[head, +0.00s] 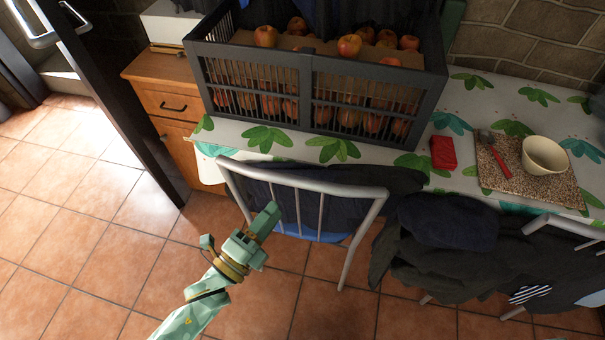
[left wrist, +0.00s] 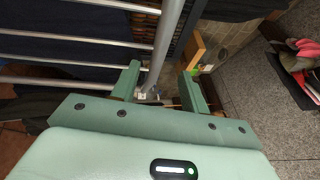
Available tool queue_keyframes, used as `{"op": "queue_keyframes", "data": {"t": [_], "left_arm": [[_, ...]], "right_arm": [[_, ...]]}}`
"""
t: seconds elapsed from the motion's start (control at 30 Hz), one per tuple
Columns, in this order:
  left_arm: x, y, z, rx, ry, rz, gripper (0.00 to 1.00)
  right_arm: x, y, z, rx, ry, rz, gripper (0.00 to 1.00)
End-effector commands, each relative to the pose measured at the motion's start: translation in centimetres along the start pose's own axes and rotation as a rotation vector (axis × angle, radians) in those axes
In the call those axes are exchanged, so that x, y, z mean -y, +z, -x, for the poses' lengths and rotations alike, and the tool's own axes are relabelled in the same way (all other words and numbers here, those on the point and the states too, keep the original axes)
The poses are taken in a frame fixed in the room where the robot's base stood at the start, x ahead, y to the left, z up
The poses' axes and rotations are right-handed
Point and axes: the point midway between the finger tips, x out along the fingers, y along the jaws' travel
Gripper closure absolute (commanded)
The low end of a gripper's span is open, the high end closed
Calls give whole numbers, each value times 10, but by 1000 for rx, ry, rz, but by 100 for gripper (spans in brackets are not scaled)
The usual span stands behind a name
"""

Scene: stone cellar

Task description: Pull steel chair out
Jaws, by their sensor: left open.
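The steel chair (head: 320,186) stands at the table's near side, with its back towards me and a blue seat partly visible below the bars. Dark cloth hangs behind its back. My left gripper (head: 266,220) is in front of the chair back, near its left side. In the left wrist view, the jaws (left wrist: 159,76) are open, and a steel upright of the chair (left wrist: 166,45) runs down between or just beyond the fingers. I cannot tell if they touch it. My right gripper is not in view.
The table (head: 475,100) with a leaf-print cloth holds a dark crate (head: 250,62) of apples, a red box (head: 443,153) and a bowl (head: 545,155). A second chair (head: 570,222) with dark clothes stands at right. A wooden cabinet (head: 160,75) stands left. The tiled floor nearer me is free.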

Motion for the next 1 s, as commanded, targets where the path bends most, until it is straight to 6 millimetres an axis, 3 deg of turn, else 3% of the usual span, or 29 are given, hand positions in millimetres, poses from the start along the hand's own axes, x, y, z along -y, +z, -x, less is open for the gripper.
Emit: {"op": "queue_keyframes", "data": {"t": [0.2,0.4,0.6,0.87,0.9,1.0], "left_arm": [[-1,0,-58,1,-2,2,55],[-2,0,-97,1,0,3,55],[-1,0,-114,0,1,3,55],[0,0,-116,0,2,3,55],[0,0,-116,1,2,3,58],[0,0,-116,1,2,3,86]], "right_arm": [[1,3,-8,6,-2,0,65],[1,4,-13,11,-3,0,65],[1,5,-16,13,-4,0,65],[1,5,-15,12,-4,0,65],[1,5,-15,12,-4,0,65],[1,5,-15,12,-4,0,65]]}}
